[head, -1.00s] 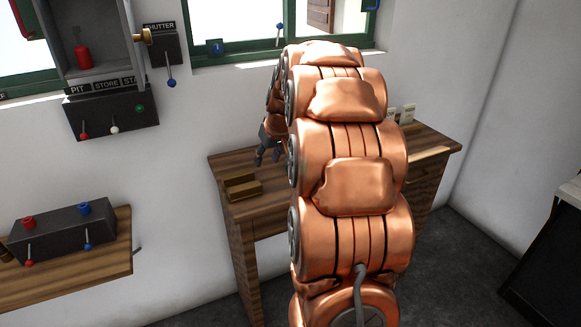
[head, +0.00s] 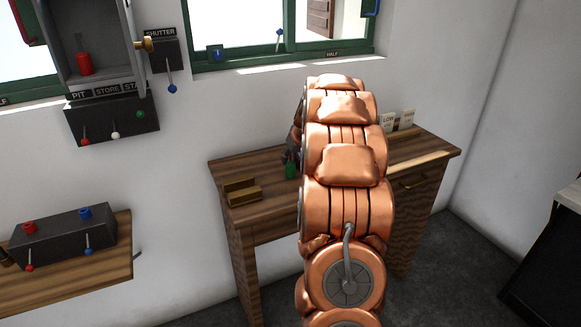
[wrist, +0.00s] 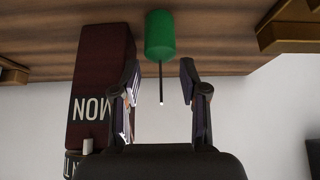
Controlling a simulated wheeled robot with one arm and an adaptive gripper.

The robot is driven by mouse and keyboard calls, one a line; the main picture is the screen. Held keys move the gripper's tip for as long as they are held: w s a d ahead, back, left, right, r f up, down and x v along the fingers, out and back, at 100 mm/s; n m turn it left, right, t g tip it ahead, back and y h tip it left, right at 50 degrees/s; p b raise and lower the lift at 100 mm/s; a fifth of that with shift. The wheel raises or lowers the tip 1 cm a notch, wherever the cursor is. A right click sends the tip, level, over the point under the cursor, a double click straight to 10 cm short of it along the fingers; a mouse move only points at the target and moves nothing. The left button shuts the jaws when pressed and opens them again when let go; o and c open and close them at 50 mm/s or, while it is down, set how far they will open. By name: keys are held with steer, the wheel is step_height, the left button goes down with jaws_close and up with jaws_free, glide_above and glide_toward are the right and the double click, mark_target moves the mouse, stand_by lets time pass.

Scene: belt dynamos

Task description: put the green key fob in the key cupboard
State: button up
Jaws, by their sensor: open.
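The green key fob (head: 291,170) stands on the wooden desk in the head view, partly hidden by my arm. In the wrist view, which looks upside down, the green fob (wrist: 160,35) has a thin rod pointing between my fingers. My gripper (wrist: 158,75) is open, with a finger on each side of the rod and not touching it. In the head view my gripper (head: 292,147) is a small dark shape mostly behind my arm.
A dark red block marked NOW (wrist: 105,75) stands beside the fob in the wrist view. A lever box (head: 62,235) sits on a shelf at left.

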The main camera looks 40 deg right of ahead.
steer(key=shift+p+x, duration=0.3)
steer(key=shift+x, duration=1.2)
jaws_close()
